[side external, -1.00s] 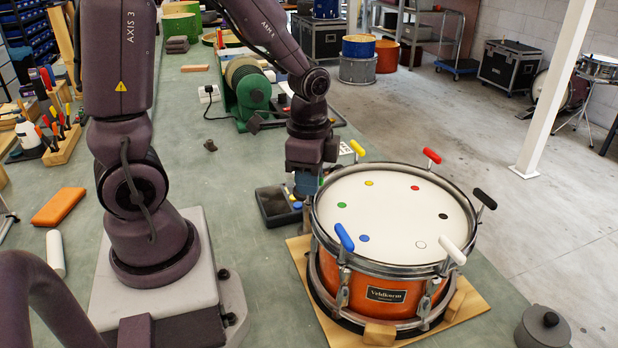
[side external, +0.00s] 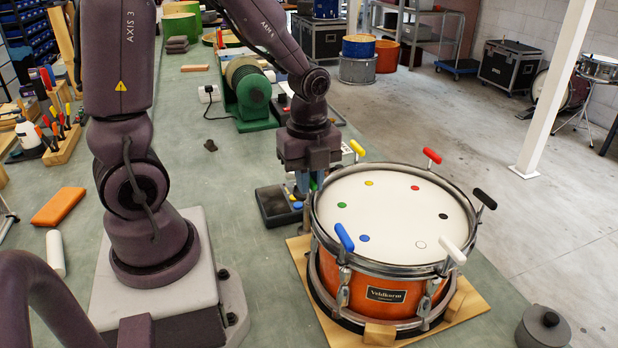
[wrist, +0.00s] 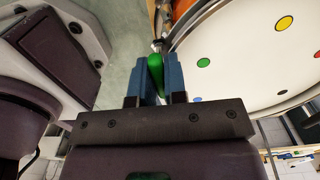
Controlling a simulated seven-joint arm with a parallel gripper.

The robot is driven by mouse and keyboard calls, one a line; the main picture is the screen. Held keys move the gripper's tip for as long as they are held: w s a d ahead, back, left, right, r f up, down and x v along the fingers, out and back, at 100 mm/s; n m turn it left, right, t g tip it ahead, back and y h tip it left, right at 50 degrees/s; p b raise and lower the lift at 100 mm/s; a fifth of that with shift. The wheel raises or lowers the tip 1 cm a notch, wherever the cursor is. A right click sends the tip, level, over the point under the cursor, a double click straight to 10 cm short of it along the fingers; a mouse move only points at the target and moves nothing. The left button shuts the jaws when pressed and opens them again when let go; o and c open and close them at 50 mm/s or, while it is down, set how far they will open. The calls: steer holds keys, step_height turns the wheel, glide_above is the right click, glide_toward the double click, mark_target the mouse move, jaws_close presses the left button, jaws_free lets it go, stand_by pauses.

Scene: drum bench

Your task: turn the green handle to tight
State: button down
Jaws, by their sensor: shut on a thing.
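The green handle (wrist: 156,72) shows in the wrist view between the two blue fingers of my gripper (wrist: 158,78). My gripper is shut on it at the drum's rim. In the side view a small part of the green handle (side external: 313,184) shows beside my gripper (side external: 304,186), at the left edge of the drum (side external: 335,282). The fingers hide most of it there. The drum has an orange shell and a white head with coloured dots; the green dot (side external: 341,205) lies on the side of the head nearest my gripper.
Yellow (side external: 357,148), red (side external: 432,156), black (side external: 486,199), white (side external: 453,252) and blue (side external: 344,237) handles stand around the rim. A dark tray (side external: 274,206) lies just left of the drum. A grey lidded pot (side external: 543,328) is at the lower right.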

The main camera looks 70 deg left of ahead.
steer(key=m, duration=0.4)
steer(key=shift+m, duration=0.3)
steer(key=m, duration=0.3)
steer(key=shift+m, duration=0.3)
steer(key=m, duration=0.4)
steer(key=shift+a, duration=0.1)
steer(key=shift+m, duration=1.6)
steer(key=c, duration=1.2)
jaws_free()
steer(key=shift+o, duration=0.2)
